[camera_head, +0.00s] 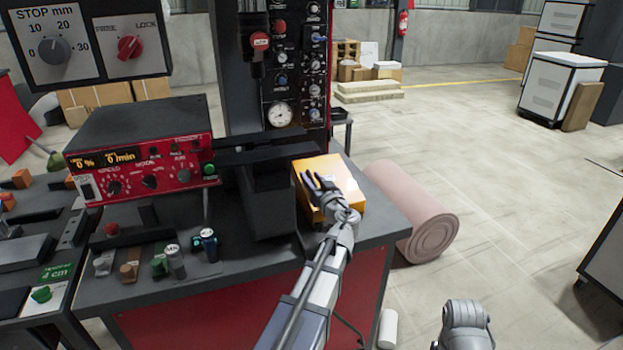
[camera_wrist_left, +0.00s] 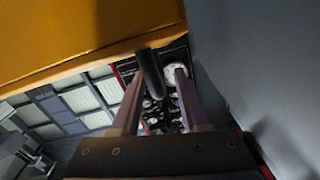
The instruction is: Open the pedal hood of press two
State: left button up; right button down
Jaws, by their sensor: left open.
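The orange-yellow hood (camera_head: 345,173) sits on the dark bench top beside the press column; it appears closed. Its orange face (camera_wrist_left: 70,35) fills the upper left of the left wrist view. My left gripper (camera_head: 315,182) is at the hood's left side in the head view and covers part of it. In the wrist view the two fingers of this gripper (camera_wrist_left: 158,85) are apart. A dark round bar (camera_wrist_left: 150,73) shows between or just beyond them; I cannot tell whether they touch it.
A dark block (camera_head: 266,205) stands close left of the hood. The red control unit (camera_head: 150,160) and small knobs are farther left on the bench. A pink roll (camera_head: 425,222) lies on the floor to the right, with open floor beyond.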

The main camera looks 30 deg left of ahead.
pick_arm(q)
jog(key=shift+w+a, duration=0.15)
jog(key=shift+a, duration=0.05)
grip_shut()
dwell(0.3)
dwell(1.1)
